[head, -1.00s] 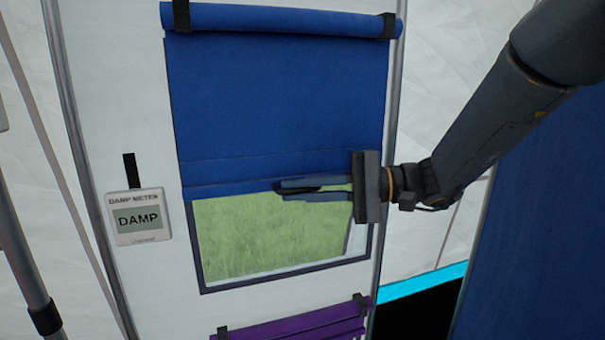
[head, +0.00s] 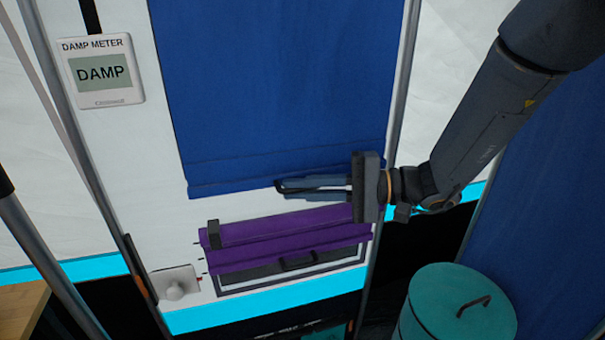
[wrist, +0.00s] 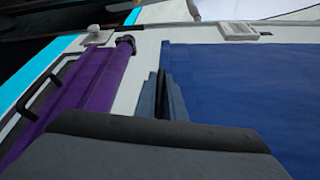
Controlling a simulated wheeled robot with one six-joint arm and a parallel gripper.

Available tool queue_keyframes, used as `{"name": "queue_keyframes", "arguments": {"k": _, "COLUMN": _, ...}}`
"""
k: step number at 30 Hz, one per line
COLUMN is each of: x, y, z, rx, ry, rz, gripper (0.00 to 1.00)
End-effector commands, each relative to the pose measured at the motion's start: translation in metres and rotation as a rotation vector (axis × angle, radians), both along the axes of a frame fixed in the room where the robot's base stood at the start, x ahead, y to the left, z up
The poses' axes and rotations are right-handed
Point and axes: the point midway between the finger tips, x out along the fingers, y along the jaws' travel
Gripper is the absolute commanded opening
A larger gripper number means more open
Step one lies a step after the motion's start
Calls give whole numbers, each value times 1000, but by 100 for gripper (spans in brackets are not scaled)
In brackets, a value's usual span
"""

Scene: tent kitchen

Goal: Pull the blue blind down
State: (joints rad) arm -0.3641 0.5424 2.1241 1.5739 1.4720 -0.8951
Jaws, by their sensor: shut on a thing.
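The blue blind (head: 275,85) hangs down the white panel in the head view, its hem just above the purple rolled blind. No window shows below its hem. My gripper (head: 282,187) reaches in from the right and is shut on the blind's lower edge, with its fingers lying along the hem. In the wrist view the blue blind (wrist: 245,95) fills the right side, beside my gripper's fingers (wrist: 162,95). The part of the hem between the fingers is hidden.
The purple blind (head: 280,228) sits rolled just below, over a dark frame with a handle. A damp meter (head: 101,72) reading DAMP is at upper left. A white knob (head: 175,290) is at lower left. A teal lidded bin (head: 455,305) stands at lower right.

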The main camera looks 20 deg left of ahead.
Motion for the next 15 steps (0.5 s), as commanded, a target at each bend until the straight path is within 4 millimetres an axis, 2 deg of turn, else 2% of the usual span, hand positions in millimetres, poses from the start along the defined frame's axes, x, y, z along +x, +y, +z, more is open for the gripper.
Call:
{"name": "queue_keyframes", "arguments": {"k": 1, "x": 0, "y": 0, "z": -8, "rx": -2, "ry": 0, "rz": 0, "gripper": 0}}
{"name": "queue_keyframes", "arguments": {"k": 4, "x": 0, "y": 0, "z": -14, "rx": -2, "ry": -1, "rz": 0, "gripper": 0}}
{"name": "queue_keyframes", "arguments": {"k": 15, "x": 0, "y": 0, "z": -20, "rx": -7, "ry": 0, "rz": -1, "gripper": 0}}
